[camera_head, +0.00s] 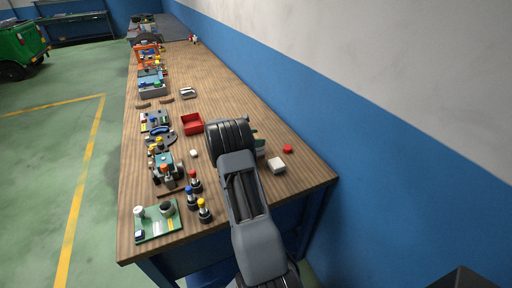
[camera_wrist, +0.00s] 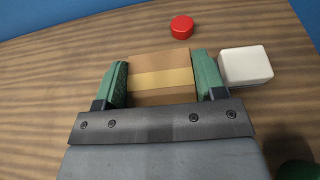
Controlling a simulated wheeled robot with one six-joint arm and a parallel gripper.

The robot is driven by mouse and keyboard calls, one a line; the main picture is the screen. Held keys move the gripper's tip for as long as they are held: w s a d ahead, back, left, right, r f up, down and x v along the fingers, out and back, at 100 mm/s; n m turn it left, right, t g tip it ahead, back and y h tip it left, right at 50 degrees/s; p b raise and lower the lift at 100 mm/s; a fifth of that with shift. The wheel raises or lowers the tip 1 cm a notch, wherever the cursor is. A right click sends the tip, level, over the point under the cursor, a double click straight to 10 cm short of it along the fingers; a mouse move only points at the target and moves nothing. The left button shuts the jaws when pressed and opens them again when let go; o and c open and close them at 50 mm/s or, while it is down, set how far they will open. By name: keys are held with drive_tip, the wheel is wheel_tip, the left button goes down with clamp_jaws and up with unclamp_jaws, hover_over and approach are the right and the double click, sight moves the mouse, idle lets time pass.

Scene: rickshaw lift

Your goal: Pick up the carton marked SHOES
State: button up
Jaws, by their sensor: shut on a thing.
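In the wrist view, a brown carton (camera_wrist: 160,60) with a paler tape band sits between the two green fingers of my gripper (camera_wrist: 160,74). The fingers are shut on its left and right sides. No SHOES marking is visible on the faces that show. In the head view my own arm hides the carton; only a bit of a green finger (camera_head: 260,149) shows at the right of the wrist. I cannot tell whether the carton touches the wooden bench.
A white block (camera_wrist: 245,65) lies close beside the right finger, and a red round piece (camera_wrist: 182,27) lies beyond the carton. A red tray (camera_head: 193,124) and several small toy-like items stand left on the bench (camera_head: 225,85). A blue-and-white wall borders its right side.

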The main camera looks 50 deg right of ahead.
drive_tip(key=c, duration=0.3)
drive_tip(key=shift+r, duration=0.15)
drive_tip(key=shift+c, duration=0.2)
